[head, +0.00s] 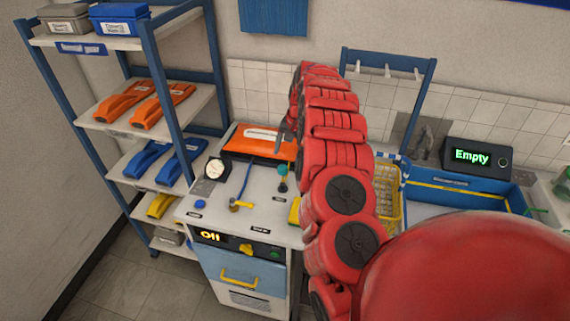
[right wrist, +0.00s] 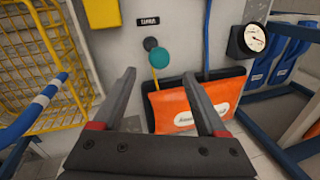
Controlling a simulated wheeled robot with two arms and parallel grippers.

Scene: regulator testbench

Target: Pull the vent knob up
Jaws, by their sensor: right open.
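A round teal knob (head: 283,170) stands on the white bench top (head: 222,210), with a dark round part just in front of it; I take it for the vent knob. In the right wrist view the teal knob (right wrist: 161,57) shows beyond the fingertips, roughly centred between them, with the dark part and a small label beside it. My right gripper (right wrist: 160,76) is open and empty; its fingers do not enclose the knob. In the head view the right gripper (head: 284,137) is partly hidden by my red arm, above the orange case. My left gripper is not in view.
An orange case (head: 252,141) lies behind the knob. A gauge (head: 215,168), blue hose (head: 245,180) and brass fitting (head: 238,205) are to its left. A yellow basket (head: 388,195) is right of the bench. A shelf rack (head: 165,75) stands left; a display reads "Empty" (head: 472,156).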

